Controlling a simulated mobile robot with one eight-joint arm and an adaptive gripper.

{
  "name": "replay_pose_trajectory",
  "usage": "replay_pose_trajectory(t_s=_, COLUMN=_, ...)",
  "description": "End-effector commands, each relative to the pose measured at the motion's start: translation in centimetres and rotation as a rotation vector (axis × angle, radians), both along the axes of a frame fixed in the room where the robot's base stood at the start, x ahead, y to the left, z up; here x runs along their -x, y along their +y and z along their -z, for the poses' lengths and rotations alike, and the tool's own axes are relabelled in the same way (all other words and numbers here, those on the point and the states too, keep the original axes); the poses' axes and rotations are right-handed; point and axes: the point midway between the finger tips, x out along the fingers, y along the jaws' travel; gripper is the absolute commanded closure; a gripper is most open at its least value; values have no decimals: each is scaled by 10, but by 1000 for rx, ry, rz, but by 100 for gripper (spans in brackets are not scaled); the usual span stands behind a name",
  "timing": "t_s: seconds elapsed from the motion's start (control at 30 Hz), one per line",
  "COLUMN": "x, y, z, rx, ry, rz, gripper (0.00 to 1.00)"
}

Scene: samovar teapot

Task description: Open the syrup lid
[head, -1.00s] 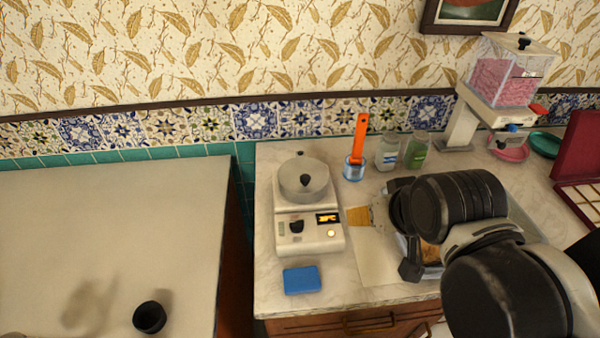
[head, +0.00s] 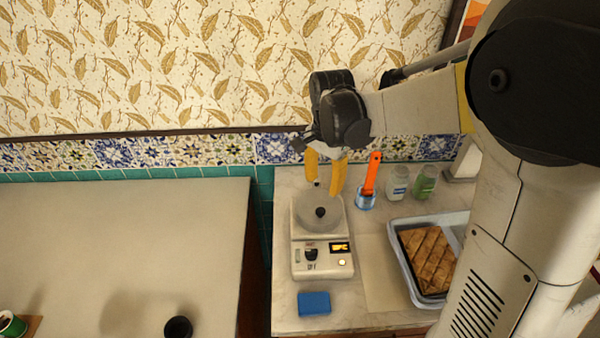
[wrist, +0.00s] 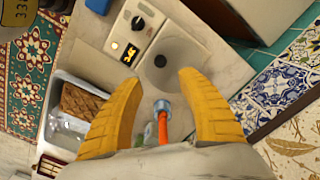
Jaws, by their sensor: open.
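The syrup lid (head: 307,213) is a round, translucent disc with a black knob (head: 320,212). It sits on top of a white syrup warmer (head: 322,258) that has a dial and a lit display. The lid also shows in the wrist view (wrist: 172,72), its dark knob (wrist: 160,61) lying between the lines of the fingers. My gripper (head: 325,176) has yellow fingers, spread open and empty, above the back part of the warmer. In the wrist view, my gripper (wrist: 160,83) is apart from the lid.
A blue cup with an orange-handled tool (head: 371,175) and two jars (head: 410,183) stand right of the warmer. A blue block (head: 314,303) lies in front of it. A tray of pastry (head: 428,262) is at right. The left table (head: 110,240) is mostly bare.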

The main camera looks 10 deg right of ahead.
Motion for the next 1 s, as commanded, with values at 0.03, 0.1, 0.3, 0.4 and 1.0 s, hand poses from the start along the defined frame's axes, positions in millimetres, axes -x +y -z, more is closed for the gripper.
replay_pose_trajectory(t_s=0.03, x=-2, y=0, z=2, rx=0, ry=7, rz=11, gripper=54)
replay_pose_trajectory(t_s=0.1, x=-3, y=0, z=8, rx=0, ry=12, rz=20, gripper=54)
replay_pose_trajectory(t_s=0.3, x=-3, y=0, z=42, rx=0, ry=12, rz=19, gripper=54)
replay_pose_trajectory(t_s=0.4, x=-3, y=0, z=63, rx=0, ry=11, rz=19, gripper=54)
replay_pose_trajectory(t_s=1.0, x=-2, y=0, z=110, rx=-1, ry=10, rz=17, gripper=54)
